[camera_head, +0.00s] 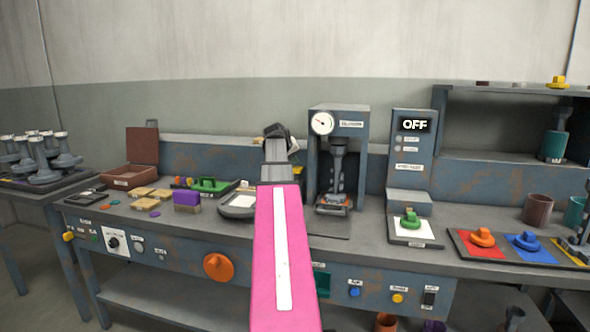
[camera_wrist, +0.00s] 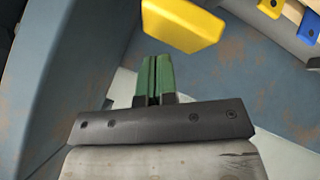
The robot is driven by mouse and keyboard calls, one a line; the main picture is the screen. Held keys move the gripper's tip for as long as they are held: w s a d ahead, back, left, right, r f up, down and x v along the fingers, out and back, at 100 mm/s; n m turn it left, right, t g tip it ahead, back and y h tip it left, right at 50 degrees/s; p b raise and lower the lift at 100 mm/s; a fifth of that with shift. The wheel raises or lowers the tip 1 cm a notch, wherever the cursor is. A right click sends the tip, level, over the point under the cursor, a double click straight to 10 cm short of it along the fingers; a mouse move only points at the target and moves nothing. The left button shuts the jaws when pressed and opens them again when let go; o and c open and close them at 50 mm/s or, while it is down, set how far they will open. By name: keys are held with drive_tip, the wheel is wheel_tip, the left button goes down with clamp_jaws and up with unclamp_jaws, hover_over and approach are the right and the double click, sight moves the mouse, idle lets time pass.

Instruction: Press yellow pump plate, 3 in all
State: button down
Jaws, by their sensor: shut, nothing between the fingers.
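A yellow block (camera_wrist: 183,24), which looks like the yellow pump plate, is at the top of the wrist view. My gripper (camera_wrist: 153,62) is shut and empty, with its green fingertips together just short of the block in the picture. A narrow gap shows between them there, but I cannot tell the true distance. In the head view my wrist (camera_head: 276,150) is over the back of the bench, left of the gauge press. My fingertips and the plate are hidden there.
The gauge press (camera_head: 355,150) stands right of my arm, with a grey box reading OFF (camera_head: 414,125) farther right. An orange knob (camera_head: 219,266) is on the bench front. A purple block (camera_head: 187,198) and a green-topped tray lie left of my arm.

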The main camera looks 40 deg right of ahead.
sight(294, 167)
drive_tip(key=shift+r, duration=0.2)
drive_tip(key=shift+r, duration=2.45)
